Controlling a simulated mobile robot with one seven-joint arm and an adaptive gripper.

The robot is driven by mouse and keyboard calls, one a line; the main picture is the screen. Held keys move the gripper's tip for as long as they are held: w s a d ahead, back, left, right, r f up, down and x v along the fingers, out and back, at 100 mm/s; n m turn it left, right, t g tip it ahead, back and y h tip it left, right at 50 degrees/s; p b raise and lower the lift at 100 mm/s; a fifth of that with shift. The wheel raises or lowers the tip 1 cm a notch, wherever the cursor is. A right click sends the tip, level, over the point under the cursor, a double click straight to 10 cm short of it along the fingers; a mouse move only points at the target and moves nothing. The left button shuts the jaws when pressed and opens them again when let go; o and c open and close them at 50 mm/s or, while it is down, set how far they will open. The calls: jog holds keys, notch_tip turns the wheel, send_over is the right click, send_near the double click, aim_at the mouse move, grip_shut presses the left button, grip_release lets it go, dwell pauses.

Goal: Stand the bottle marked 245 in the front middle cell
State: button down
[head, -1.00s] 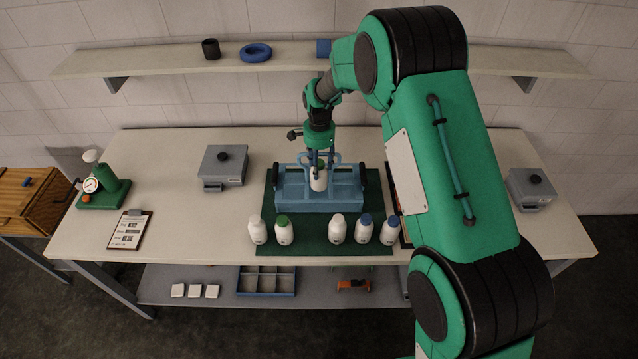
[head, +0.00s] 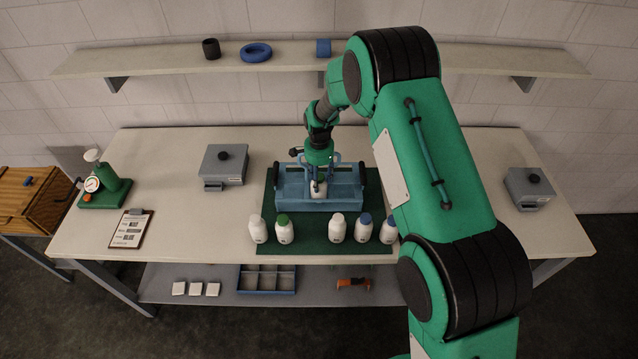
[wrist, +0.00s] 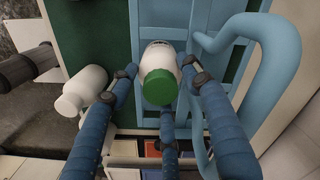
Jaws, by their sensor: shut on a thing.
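My gripper (wrist: 158,88) is shut on a white bottle with a green cap (wrist: 159,88). The bottle also shows in the head view (head: 318,189), at the front middle of the blue divided carrier (head: 344,206). It looks roughly upright, its lower part partly hidden by the carrier's front wall. I cannot tell whether its base touches the cell floor. No number on it is readable. The carrier has a looped light-blue handle, large at the right in the wrist view (wrist: 270,60).
In front of the carrier on a green mat (head: 310,245) stand several white bottles: two plain-topped (head: 257,230), one green-capped (head: 284,230), two blue-capped (head: 363,228). Grey lidded boxes stand at left (head: 222,166) and right (head: 530,188). A clipboard (head: 131,230) lies at left.

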jog(key=shift+f, duration=1.2)
jog(key=shift+f, duration=0.15)
jog(key=c, duration=1.1)
grip_release()
notch_tip(320, 180, up, 12)
jog(key=shift+r+b, duration=0.15)
jog(key=shift+b, duration=0.65)
